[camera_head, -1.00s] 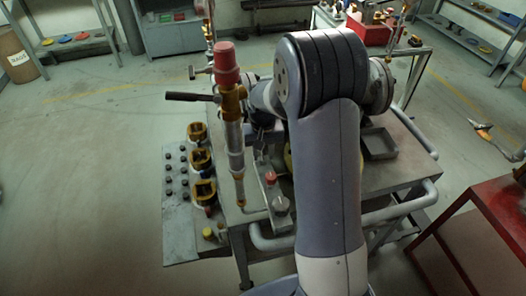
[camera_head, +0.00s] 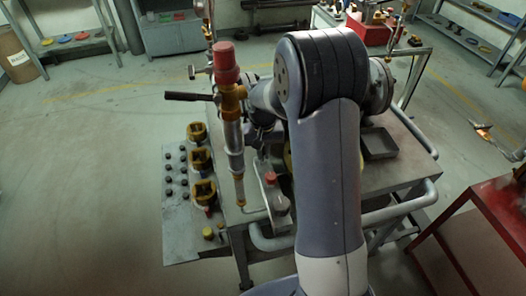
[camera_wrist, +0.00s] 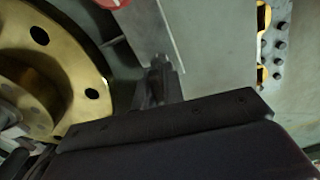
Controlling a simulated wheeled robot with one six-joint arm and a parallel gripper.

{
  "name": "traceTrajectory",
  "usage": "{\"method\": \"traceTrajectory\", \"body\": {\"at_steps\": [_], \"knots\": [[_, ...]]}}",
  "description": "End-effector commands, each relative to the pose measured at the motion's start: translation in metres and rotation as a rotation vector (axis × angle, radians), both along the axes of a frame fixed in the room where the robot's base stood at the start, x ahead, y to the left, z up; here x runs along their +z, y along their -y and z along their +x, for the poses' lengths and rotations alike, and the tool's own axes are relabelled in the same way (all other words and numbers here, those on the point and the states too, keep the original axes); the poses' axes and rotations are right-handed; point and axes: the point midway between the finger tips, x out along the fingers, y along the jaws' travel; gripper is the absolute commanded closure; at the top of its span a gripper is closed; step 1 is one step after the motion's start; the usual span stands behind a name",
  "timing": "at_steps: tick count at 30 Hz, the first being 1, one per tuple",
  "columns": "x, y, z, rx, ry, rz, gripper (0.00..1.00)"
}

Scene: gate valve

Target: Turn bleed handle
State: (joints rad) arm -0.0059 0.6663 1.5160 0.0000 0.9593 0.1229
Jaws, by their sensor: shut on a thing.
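A grey metal part (camera_wrist: 163,75) sticks up beyond the dark body of my gripper (camera_wrist: 163,95) in the wrist view; I take it for the bleed handle, but its shape is mostly hidden. My gripper is shut on it. A brass flange (camera_wrist: 45,75) with bolt holes stands to the left. In the head view my gripper (camera_head: 262,138) is low over the bench, largely hidden by my arm. A red knob (camera_head: 270,178) sits on a grey fitting just in front of it; a red cap also shows at the top of the wrist view (camera_wrist: 113,2).
An upright brass valve (camera_head: 231,100) with a red cap and a black lever stands left of my arm. The metal bench (camera_head: 400,180) has a tray (camera_head: 378,143) at right. Several yellow-black sockets (camera_head: 201,160) line a side shelf. A red table (camera_head: 480,240) stands at right.

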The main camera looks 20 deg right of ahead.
Motion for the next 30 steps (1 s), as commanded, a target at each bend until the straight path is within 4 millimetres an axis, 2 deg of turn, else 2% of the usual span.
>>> {"method": "traceTrajectory", "body": {"at_steps": [8,30], "knots": [[0.0001,0.0,0.0002,-0.154,0.001,0.0,1.0],[0.0003,-0.0001,0.0003,-0.848,0.001,0.001,1.0]]}}
